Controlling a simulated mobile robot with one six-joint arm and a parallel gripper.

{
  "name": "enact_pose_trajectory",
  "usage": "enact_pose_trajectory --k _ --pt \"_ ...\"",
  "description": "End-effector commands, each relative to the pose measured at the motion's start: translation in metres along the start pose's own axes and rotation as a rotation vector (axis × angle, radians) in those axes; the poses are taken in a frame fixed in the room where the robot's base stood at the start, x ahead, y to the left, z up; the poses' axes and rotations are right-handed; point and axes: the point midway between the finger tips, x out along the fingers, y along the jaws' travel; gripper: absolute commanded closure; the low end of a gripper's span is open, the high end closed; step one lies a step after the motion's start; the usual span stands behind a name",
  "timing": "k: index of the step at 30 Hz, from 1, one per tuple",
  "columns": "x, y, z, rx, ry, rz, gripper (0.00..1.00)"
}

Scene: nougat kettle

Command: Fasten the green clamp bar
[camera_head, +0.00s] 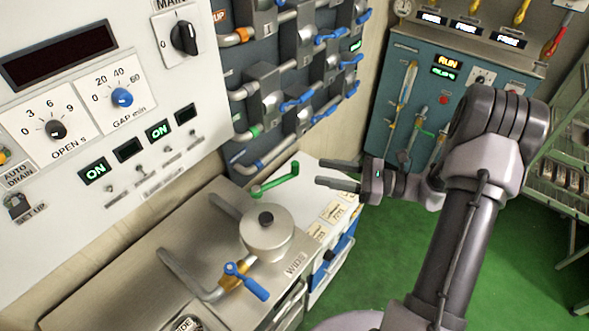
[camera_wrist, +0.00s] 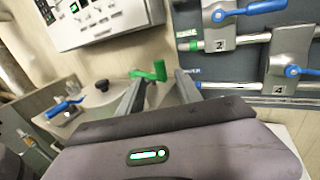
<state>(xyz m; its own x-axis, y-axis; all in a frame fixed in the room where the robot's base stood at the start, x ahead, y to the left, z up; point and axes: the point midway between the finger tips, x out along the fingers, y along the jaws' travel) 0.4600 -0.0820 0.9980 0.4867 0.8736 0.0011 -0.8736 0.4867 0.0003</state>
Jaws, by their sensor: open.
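The green clamp bar (camera_head: 274,181) is a thin crank-shaped bar with a raised end. It sits behind the round metal lid with a black knob (camera_head: 266,220), beside the steel bench. In the wrist view the bar (camera_wrist: 150,75) shows ahead, between and beyond my two finger tips. My gripper (camera_head: 320,172) is open and empty, with its fingers pointing left at the bar. A gap shows between the finger tips and the bar's right end in the head view. The bar's lower mounting is partly hidden by my left finger in the wrist view.
A blue-handled valve (camera_head: 245,280) stands in front of the lid. A panel of pipes with blue levers (camera_head: 297,100) rises behind the bar. A white control box (camera_head: 100,90) overhangs at left. A teal cabinet (camera_head: 450,80) stands at the back right; green floor (camera_head: 385,260) is clear.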

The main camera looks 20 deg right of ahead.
Motion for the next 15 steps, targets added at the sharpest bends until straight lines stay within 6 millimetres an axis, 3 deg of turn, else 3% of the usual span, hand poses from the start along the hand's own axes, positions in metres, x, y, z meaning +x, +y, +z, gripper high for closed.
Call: enact_pose_trajectory --k 3,6,10,15 --pt "0.035 0.001 -0.003 0.000 0.000 0.005 0.59" --pt "0.056 0.001 -0.002 -0.001 0.001 0.004 0.59" --pt "0.074 0.001 -0.001 0.000 0.001 0.003 0.59" --pt "0.083 0.001 0.000 -0.001 0.001 0.001 0.59"
